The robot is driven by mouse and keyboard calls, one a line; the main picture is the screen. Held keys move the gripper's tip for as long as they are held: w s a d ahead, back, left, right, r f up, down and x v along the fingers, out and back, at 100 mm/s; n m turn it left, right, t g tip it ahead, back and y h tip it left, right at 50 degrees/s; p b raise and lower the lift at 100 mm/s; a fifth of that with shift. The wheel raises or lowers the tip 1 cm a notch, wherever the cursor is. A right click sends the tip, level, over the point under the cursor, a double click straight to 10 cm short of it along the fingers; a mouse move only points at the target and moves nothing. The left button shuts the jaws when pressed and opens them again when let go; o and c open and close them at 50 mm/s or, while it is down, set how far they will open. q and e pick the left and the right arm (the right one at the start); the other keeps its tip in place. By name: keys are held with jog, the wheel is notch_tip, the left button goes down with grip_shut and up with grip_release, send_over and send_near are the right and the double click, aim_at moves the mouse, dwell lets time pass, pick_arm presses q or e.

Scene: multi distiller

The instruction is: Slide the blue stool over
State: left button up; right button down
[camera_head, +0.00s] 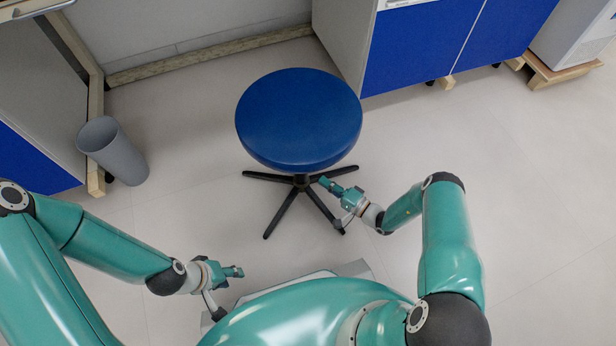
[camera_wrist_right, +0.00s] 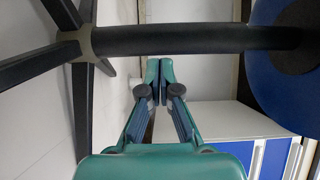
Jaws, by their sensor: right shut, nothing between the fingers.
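The blue stool (camera_head: 299,118) has a round blue seat and a black star-shaped foot, and stands upright on the floor in the middle of the head view. My right gripper (camera_head: 326,183) is just below the seat's front right edge, over the stool's foot. In the right wrist view the stool's dark post (camera_wrist_right: 190,40) crosses in front of the right gripper (camera_wrist_right: 160,66), whose fingers are shut and empty. The underside of the seat (camera_wrist_right: 275,75) shows at the right there. I cannot tell whether the fingers touch the post. My left gripper (camera_head: 236,272) is low at the left, apart from the stool.
A grey bin (camera_head: 113,152) stands on the floor to the left. Blue-fronted cabinets (camera_head: 425,48) stand behind and to the right of the stool. A wooden rail (camera_head: 210,55) runs along the back wall. The floor at the right (camera_head: 540,170) is clear.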

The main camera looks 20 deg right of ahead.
jog(key=b+x, duration=0.1)
jog(key=x, duration=0.4)
jog(key=shift+w+a+b, duration=0.15)
jog(key=shift+w+b, duration=0.1)
jog(key=shift+b, duration=0.05)
jog(key=shift+w, duration=0.1)
